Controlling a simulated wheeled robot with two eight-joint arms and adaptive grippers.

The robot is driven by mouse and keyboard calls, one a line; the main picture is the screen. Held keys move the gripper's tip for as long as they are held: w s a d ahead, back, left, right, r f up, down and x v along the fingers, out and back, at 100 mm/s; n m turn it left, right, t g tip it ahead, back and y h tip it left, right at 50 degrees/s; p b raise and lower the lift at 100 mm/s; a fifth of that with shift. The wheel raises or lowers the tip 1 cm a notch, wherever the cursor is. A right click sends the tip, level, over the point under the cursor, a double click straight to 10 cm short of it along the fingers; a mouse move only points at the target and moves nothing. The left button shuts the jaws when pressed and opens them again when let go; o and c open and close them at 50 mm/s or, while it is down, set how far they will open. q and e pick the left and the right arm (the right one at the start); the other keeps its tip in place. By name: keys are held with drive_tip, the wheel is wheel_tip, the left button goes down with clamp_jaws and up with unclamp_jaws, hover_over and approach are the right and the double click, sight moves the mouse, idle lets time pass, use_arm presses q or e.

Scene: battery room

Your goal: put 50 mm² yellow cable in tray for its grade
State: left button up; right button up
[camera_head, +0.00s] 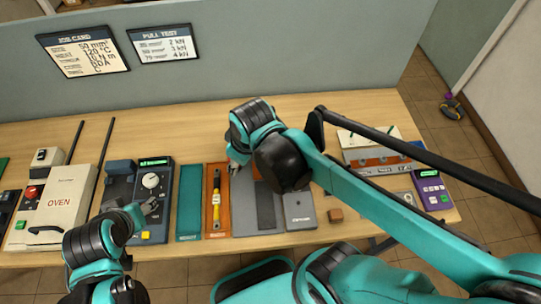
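A yellow cable (216,202) with dark ends lies lengthwise in a narrow orange tray (217,234) at the middle of the bench. A teal tray (189,205) sits just left of it and looks empty. My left gripper (149,208) is over the dial unit, left of the teal tray; its fingers are too small to tell open from shut. My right gripper (237,168) is just right of the orange tray's far end, over a grey board (243,205). My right arm hides part of that board, and I cannot tell the finger opening. No cable shows in either gripper.
The dial unit (151,182) and a cream oven (62,205) stand at left. A grey box (299,210) and a small brown block (335,215) lie right of the board. A purple meter (432,190) is far right. A job card (82,52) and pull-test card (163,44) hang behind.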

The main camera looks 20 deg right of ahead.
drive_tip(key=s+d+m+t, duration=0.3)
drive_tip(key=d+m, duration=0.3)
drive_tip(key=d, duration=0.1)
drive_tip(key=shift+s+d+r+m+h, duration=0.15)
drive_tip(key=shift+d+r+m+h, duration=0.1)
drive_tip(key=shift+r+m+h, duration=0.2)
wheel_tip(320, 180, down, 7)
drive_tip(key=b, duration=0.6)
drive_tip(key=shift+r+b, duration=0.15)
drive_tip(key=shift+b, duration=0.2)
